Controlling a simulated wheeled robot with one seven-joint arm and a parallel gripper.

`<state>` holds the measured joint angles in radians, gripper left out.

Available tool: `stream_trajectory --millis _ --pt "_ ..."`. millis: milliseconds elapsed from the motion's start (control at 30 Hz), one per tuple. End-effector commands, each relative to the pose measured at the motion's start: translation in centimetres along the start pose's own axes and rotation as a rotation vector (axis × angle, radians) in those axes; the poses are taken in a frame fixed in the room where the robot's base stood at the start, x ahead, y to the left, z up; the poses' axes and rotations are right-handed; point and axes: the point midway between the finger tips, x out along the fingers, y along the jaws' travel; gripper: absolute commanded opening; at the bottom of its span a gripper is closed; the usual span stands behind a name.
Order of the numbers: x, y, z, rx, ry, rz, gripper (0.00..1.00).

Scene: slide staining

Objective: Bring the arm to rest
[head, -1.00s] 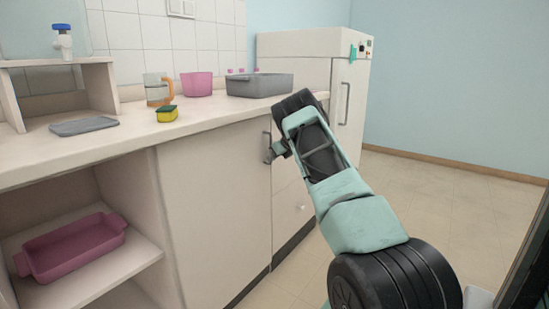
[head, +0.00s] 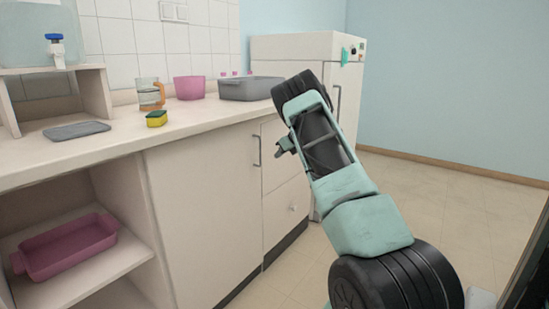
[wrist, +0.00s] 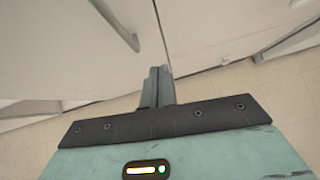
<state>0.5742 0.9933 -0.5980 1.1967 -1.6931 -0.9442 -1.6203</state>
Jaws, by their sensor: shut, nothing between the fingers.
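My gripper (head: 280,148) is shut and empty. In the head view it shows at the left side of my raised arm, in front of the cabinet doors and below the counter's edge. In the wrist view the two fingers (wrist: 158,75) are together, with nothing between them. Beyond them are a cabinet front with a metal handle (wrist: 114,22) and the tiled floor. The gripper appears apart from the cabinet.
The counter (head: 100,150) carries a grey tray (head: 77,131), a sponge (head: 156,118), a glass mug (head: 150,93), a pink pot (head: 189,87) and a grey basin (head: 248,88). A pink dish (head: 68,248) sits on the open shelf. A white fridge (head: 290,50) stands behind. Floor at right is clear.

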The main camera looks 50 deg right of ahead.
Motion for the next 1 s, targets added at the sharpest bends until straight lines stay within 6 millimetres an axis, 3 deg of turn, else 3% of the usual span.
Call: stream_trajectory --millis 200,567,667,767,867,933,1000 --pt "-2.9 -0.3 0.0 0.001 0.0 -0.001 0.0" --pt "-3.4 -0.2 0.0 0.003 -0.001 -0.001 0.0" --pt "-3.5 0.9 1.6 0.094 -0.054 -0.013 0.0" --pt "-3.8 3.9 4.9 0.347 -0.17 -0.034 0.0" --pt "-4.7 8.7 7.9 0.757 -0.297 -0.036 0.0" --pt "-5.5 12.8 8.6 1.087 -0.348 -0.027 0.0" --pt "-6.3 17.4 7.8 1.416 -0.357 -0.023 0.0"
